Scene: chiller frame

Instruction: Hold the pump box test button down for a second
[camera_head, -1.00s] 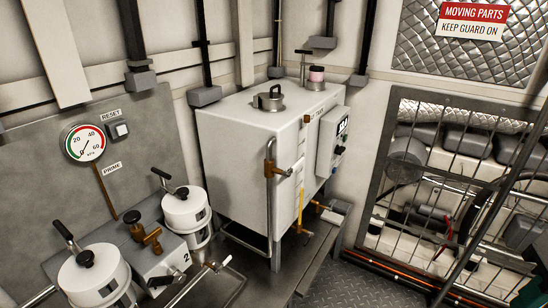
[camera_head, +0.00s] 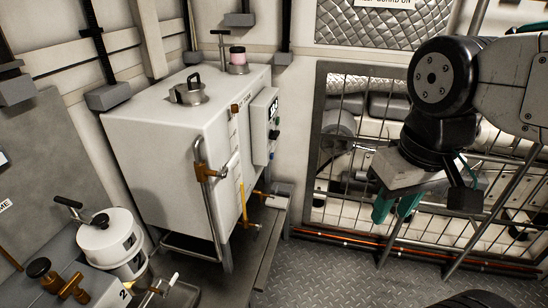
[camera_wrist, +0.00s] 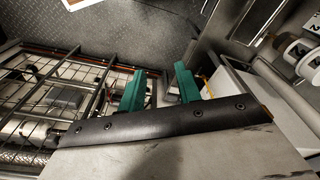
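A pale control box (camera_head: 264,125), which may be the pump box, is mounted on the right side of the large white tank (camera_head: 165,140). A dark display and small dark controls (camera_head: 274,134) show on its face, seen at a steep angle. I cannot tell which control is the test button. My gripper (camera_head: 395,207) has two teal fingers, spread apart and empty, pointing down. It is well to the right of the box, in front of the barred guard. In the wrist view my gripper (camera_wrist: 159,78) also shows a gap between its fingers.
The barred guard (camera_head: 330,150) covers machinery at the right. White lidded canisters (camera_head: 110,235) stand at lower left.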

